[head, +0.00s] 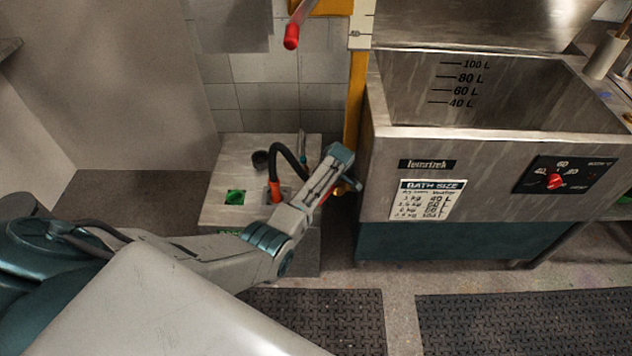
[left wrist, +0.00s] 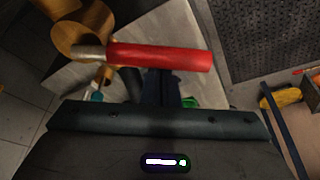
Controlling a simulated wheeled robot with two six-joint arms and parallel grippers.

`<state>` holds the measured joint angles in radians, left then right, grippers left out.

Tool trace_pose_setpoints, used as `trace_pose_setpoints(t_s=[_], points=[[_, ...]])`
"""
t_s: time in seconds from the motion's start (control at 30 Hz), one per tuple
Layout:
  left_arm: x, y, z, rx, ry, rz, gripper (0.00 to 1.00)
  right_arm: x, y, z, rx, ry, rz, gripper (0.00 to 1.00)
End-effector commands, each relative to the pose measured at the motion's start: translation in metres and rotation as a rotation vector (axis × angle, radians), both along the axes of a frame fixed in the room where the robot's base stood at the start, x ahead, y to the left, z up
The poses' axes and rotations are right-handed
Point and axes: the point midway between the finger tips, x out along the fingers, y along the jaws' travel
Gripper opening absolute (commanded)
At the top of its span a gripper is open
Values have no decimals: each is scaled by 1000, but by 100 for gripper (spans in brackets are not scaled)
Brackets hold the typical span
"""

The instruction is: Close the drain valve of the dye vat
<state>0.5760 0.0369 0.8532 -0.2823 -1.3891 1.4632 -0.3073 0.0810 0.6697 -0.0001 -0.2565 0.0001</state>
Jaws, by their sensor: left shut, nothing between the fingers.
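The dye vat (head: 480,175) is a steel tub with a litre scale inside, at the right of the head view. A red lever handle (left wrist: 165,56) on a metal stem crosses the left wrist view, beside brass-coloured pipework (left wrist: 82,35). In the head view a bit of red-orange handle (head: 323,197) shows beside my left gripper (head: 343,184), at the vat's lower left. My left gripper is shut and empty. Its dark fingers (left wrist: 160,88) show just below the handle, which hides their tips; whether they touch it I cannot tell. My right gripper is not in view.
A low steel box (head: 228,165) with a green switch (head: 235,197) and black hose (head: 288,155) stands left of the vat. A yellow post (head: 355,100) rises beside the vat, with another red-tipped lever (head: 291,36) above. Black mats (head: 520,325) lie on the floor in front.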

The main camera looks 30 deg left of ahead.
Motion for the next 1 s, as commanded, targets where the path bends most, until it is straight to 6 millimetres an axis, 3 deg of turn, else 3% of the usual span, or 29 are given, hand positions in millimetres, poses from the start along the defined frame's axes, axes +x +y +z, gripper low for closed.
trace_pose_setpoints(t_s=[0.5, 1.0], points=[[-4, -40, -1, -4, 0, -9, 0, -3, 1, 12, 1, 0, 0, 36], [-1, -55, -2, -5, 1, -9, 0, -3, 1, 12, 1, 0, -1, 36]])
